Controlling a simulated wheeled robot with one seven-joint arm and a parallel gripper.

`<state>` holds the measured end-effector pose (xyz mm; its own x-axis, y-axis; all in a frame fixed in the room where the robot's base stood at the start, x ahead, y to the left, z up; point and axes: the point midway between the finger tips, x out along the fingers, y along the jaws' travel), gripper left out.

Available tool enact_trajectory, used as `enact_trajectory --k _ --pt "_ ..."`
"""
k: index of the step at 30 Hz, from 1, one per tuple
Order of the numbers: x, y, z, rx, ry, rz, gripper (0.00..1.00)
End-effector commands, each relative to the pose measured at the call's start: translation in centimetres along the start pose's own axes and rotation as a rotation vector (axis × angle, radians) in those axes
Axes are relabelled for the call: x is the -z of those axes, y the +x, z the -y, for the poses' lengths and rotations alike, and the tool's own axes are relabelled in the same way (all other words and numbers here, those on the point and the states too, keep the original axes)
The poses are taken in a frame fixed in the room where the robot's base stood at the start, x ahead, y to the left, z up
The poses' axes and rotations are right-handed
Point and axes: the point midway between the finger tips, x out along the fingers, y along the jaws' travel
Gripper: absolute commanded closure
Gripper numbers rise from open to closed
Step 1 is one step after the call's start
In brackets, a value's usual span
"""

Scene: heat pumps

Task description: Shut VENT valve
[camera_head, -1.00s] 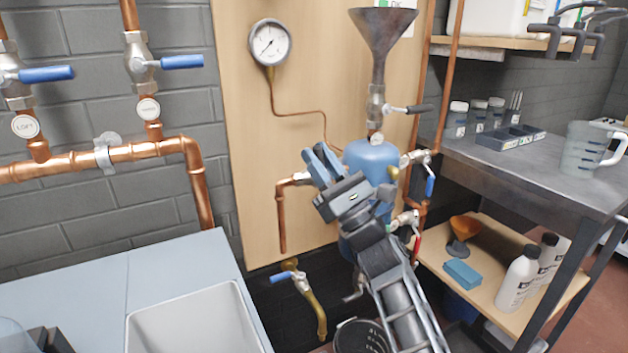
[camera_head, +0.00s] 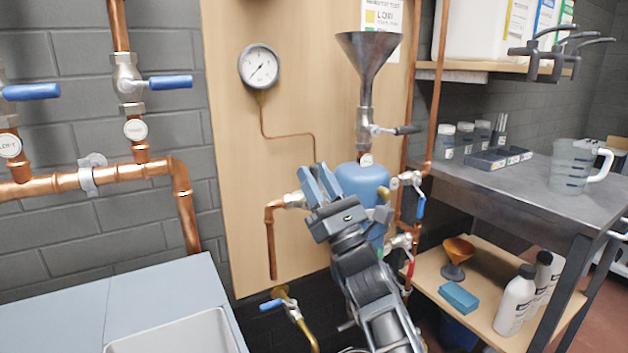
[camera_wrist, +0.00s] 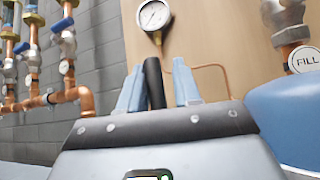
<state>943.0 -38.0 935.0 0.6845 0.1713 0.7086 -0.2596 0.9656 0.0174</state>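My gripper (camera_head: 319,181) has two blue fingers and is in front of the wooden board, left of the blue vessel (camera_head: 364,185). A valve body (camera_head: 294,200) with a copper outlet pipe shows just left of the fingers. No VENT label is readable, so I cannot confirm that it is the VENT valve. In the wrist view, an upright black lever (camera_wrist: 154,84) stands between the open fingers (camera_wrist: 157,88). Gaps show beside it, and I cannot tell whether either finger touches it.
A valve with a black handle (camera_head: 406,130) sits under the funnel (camera_head: 366,50); a FILL tag (camera_wrist: 305,60) shows in the wrist view. A blue-handled valve (camera_head: 420,207) is right of the vessel. A gauge (camera_head: 259,66) hangs above left. A sink (camera_head: 175,335) is lower left.

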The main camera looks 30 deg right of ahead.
Motion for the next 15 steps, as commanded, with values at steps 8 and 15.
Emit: enact_trajectory --k 8,15 --pt "0.1 0.0 -0.2 -0.003 0.001 0.000 0.59" --pt "0.2 -1.6 -0.2 -0.004 0.002 -0.002 0.59"
